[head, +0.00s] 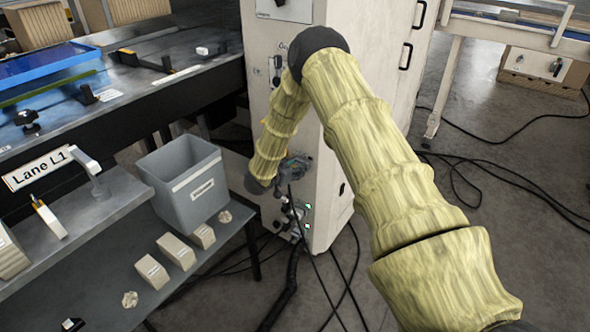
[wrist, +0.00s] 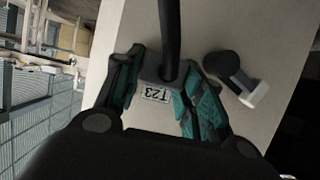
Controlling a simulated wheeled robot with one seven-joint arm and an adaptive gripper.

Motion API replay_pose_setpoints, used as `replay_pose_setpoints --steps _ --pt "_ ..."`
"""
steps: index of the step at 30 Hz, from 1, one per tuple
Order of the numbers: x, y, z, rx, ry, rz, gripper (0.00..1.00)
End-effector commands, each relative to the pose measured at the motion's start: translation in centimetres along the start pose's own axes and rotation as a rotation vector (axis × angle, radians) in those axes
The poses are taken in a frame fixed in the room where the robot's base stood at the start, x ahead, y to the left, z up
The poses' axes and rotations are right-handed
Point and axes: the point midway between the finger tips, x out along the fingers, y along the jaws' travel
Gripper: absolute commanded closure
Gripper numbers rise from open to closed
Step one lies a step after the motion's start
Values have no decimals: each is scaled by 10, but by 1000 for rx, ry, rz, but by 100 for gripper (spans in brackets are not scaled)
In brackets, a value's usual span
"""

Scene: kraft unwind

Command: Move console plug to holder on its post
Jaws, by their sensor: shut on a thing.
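In the wrist view my gripper (wrist: 158,95) has its teal-padded fingers on both sides of a grey plug (wrist: 152,72) with a black cable and a label that reads upside down as T23. It is shut on this plug. In the head view my gripper (head: 292,172) is low against the side of the white cabinet, partly hidden by my arm. Sockets with green lights (head: 306,216) show on the cabinet just below it. In the wrist view a dark round fitting with a pale block (wrist: 236,78), perhaps the holder, sits right of the plug, apart from it.
The white cabinet (head: 375,60) stands behind my arm. A grey bin (head: 188,185) and several tan blocks (head: 152,272) are on a low shelf at left. Black cables (head: 288,285) hang below my gripper and trail on the floor. Open floor (head: 530,240) lies at right.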

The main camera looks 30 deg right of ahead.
Motion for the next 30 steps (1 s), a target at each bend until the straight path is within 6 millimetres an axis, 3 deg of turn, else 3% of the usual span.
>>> replay_pose_setpoints --steps 17,30 --pt "-3 -1 1 0 0 -1 95" --pt "-17 -1 6 0 0 -1 95"
